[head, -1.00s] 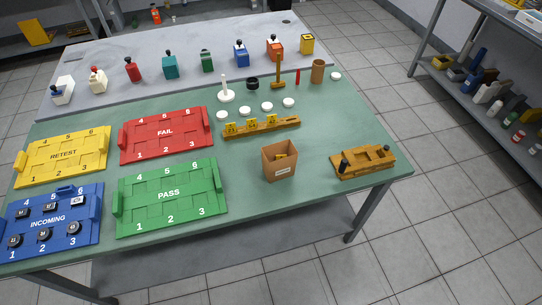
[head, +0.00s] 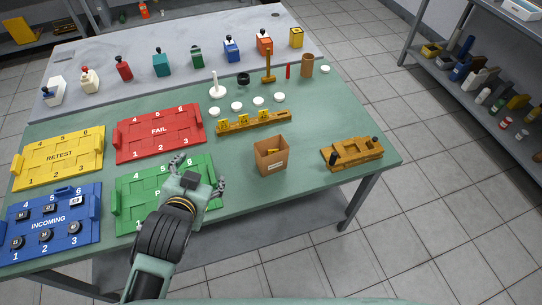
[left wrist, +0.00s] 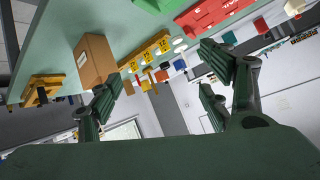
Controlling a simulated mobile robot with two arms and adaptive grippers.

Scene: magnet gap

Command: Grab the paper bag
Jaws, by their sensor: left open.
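The paper bag (head: 271,157) is a brown open-topped box shape with a small white label. It stands upright near the front edge of the green table, with something yellow-brown inside. My left gripper (head: 199,168) is open and empty above the green PASS tray, to the left of the bag and apart from it. In the left wrist view the bag (left wrist: 94,60) shows at upper left, beyond one of the open fingers of my left gripper (left wrist: 165,85). My right gripper is not in view.
A wooden fixture (head: 352,153) stands right of the bag. A yellow numbered rack (head: 254,122) lies behind it. The PASS tray (head: 130,190), red FAIL tray (head: 160,147) and blue INCOMING tray (head: 70,235) fill the left. Bare table lies between bag and fixture.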

